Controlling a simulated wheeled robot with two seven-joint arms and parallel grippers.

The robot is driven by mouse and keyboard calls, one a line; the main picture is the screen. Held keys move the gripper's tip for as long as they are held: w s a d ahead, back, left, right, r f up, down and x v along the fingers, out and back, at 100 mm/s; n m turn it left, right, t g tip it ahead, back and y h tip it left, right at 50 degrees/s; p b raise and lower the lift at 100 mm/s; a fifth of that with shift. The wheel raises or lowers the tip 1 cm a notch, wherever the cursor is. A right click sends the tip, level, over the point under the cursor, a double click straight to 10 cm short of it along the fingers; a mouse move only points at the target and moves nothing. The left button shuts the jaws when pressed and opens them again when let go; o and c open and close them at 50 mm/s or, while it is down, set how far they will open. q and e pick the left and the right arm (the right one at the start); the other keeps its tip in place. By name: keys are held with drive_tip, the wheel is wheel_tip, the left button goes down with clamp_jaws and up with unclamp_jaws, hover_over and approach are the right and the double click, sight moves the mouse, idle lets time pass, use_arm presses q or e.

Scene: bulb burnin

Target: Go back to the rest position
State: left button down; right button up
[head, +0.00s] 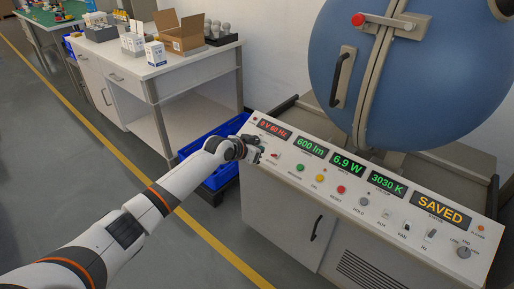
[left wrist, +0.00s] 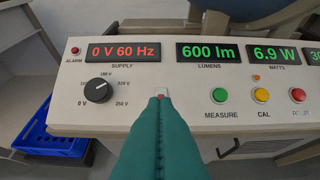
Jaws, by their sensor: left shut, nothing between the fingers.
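My left arm reaches in from the lower left in the head view. My left gripper (head: 258,153) is at the left end of the white control panel (head: 300,172) and hides the supply knob there. In the left wrist view my green fingers (left wrist: 160,98) are shut and empty. Their tips are just in front of a small whitish switch (left wrist: 161,91), between the supply knob (left wrist: 97,90) and the green MEASURE button (left wrist: 221,95). I cannot tell whether they touch it. My right gripper is not in view.
The displays read 0 V, 600 lm, 6.9 W, 3030 K and SAVED (head: 440,208). A large blue sphere (head: 430,90) stands behind the panel. Open floor lies left of the console.

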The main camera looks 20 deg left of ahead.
use_arm(q)
drive_tip(key=shift+s+r, duration=0.15)
drive_tip(key=shift+s, duration=0.05)
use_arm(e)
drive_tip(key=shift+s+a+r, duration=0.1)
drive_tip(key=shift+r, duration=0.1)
use_arm(q)
drive_tip(key=shift+w, duration=0.1)
